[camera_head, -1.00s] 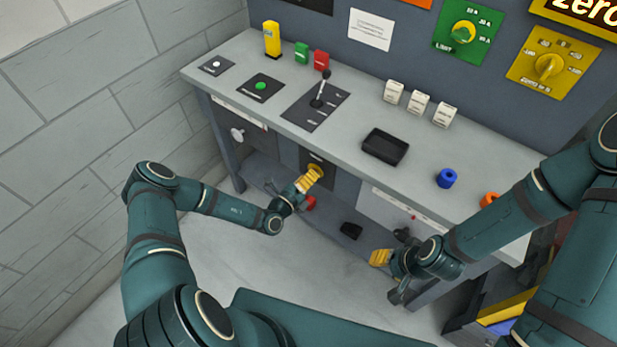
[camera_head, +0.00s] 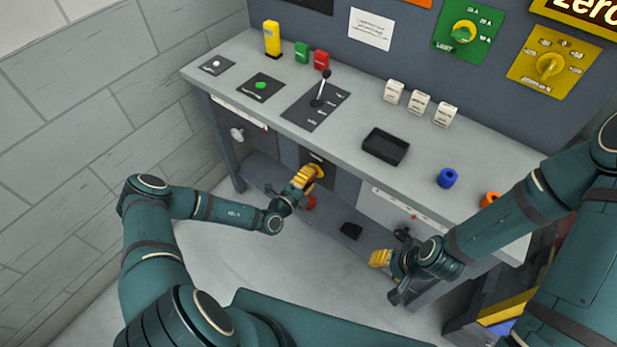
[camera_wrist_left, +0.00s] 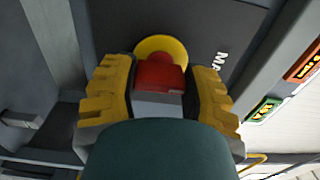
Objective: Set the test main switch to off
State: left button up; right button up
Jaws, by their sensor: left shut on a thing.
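The main switch is a red handle (camera_wrist_left: 158,75) on a round yellow plate (camera_wrist_left: 178,50), on the dark front panel of the bench. The switch's position marks are hidden. My right gripper (camera_head: 380,258) hangs before the bench front, away from the switch; its opening is unclear.
The bench top (camera_head: 225,85) above carries a black lever (camera_head: 322,88), a black tray (camera_head: 386,146), white rockers (camera_head: 419,102) and a blue knob (camera_head: 447,178). A red object (camera_head: 310,202) lies just below my left gripper. Open floor (camera_head: 280,265) is in front.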

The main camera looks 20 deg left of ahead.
pick_arm(q)
jog(key=o, duration=1.2)
jog(key=shift+s, duration=0.1)
jog(key=v, duration=1.2)
jog(key=shift+r, duration=0.1)
